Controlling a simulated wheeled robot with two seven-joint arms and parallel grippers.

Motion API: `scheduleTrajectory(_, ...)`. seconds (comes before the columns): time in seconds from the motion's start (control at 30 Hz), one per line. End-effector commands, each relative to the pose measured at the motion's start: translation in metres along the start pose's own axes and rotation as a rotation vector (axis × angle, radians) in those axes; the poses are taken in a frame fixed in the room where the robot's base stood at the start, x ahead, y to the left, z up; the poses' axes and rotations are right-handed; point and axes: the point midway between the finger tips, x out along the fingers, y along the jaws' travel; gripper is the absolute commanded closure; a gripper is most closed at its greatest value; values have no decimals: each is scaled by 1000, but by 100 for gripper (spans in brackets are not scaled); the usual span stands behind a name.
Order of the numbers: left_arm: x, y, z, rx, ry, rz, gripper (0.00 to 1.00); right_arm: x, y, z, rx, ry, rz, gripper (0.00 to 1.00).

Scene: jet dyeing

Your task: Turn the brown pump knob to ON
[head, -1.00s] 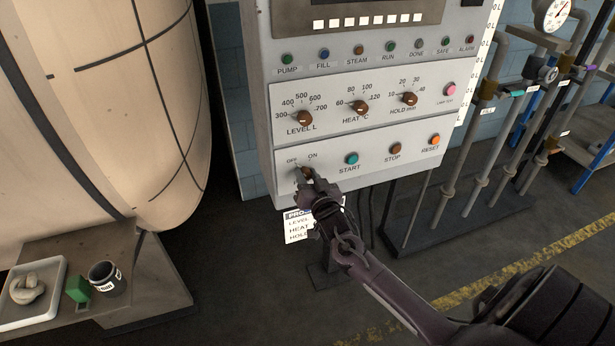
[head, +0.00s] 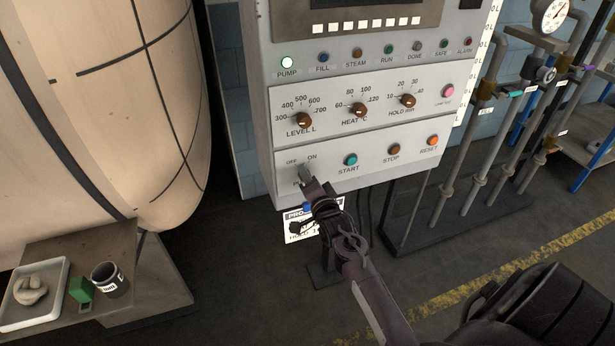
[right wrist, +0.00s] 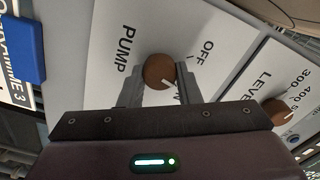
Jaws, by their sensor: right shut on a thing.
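The brown pump knob (right wrist: 158,70) shows in the right wrist view between my right gripper's fingers. Its white pointer slants to the lower right, away from the OFF label (right wrist: 207,50) and toward the side where ON lies. The PUMP lamp (head: 287,63) glows bright white-green. My left gripper is out of view.
The LEVEL knob (head: 303,120) is just above on the same panel, with the teal START button (head: 351,159) to the right. A pale vessel (head: 130,90) stands left. A bench with a tray (head: 55,318) and a cup (head: 108,279) is at lower left.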

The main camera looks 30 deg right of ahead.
Motion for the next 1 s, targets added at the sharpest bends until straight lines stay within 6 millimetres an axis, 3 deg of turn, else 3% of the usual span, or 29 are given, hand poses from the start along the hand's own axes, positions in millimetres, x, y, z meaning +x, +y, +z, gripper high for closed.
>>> scheduleTrajectory(0.43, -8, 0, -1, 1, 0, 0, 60, 0, 1, 0, 297, 1, 1, 93)
scheduleTrajectory(1.0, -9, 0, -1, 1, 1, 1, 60, 0, 2, 0, 372, 0, 1, 93)
